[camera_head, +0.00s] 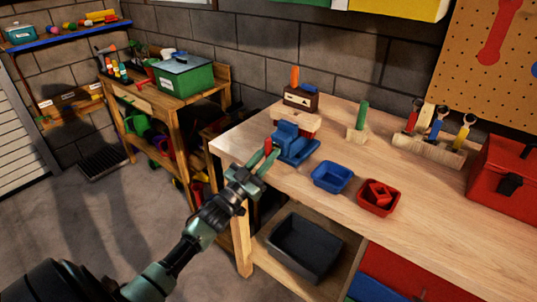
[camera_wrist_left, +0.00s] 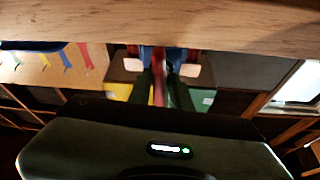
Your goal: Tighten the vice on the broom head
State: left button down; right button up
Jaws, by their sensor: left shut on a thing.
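The blue vice (camera_head: 297,146) stands at the left front corner of the workbench. Its red handle (camera_head: 268,147) points out past the bench edge. My left gripper (camera_head: 266,161) is shut on the red handle; the wrist view shows the handle (camera_wrist_left: 158,88) between its two fingers. A pale wooden block (camera_head: 295,117) shows just behind the vice, with a dark brown block (camera_head: 301,97) and an orange upright piece above it. I cannot tell which of these is the broom head or how firmly the jaws touch it. My right gripper is not in view.
On the workbench (camera_head: 415,200) are a blue tray (camera_head: 332,177), a red tray (camera_head: 378,198) with red pieces, a green post (camera_head: 362,115), a tool rack (camera_head: 428,148) and a red toolbox (camera_head: 505,170). A dark bin (camera_head: 304,247) sits below. The floor at left is mostly clear.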

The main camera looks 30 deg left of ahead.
pick_arm(q)
jog(key=shift+f, duration=0.1)
jog(key=c, duration=1.4)
grip_release()
jog(key=shift+s, duration=0.1)
jog(key=shift+c, duration=0.2)
jog(key=shift+s, duration=0.1)
jog(key=shift+s+f, duration=0.1)
jog(key=shift+s, duration=0.2)
jog(key=b+v, duration=0.1)
jog(key=v, duration=0.6)
jog(key=shift+s+a, duration=0.1)
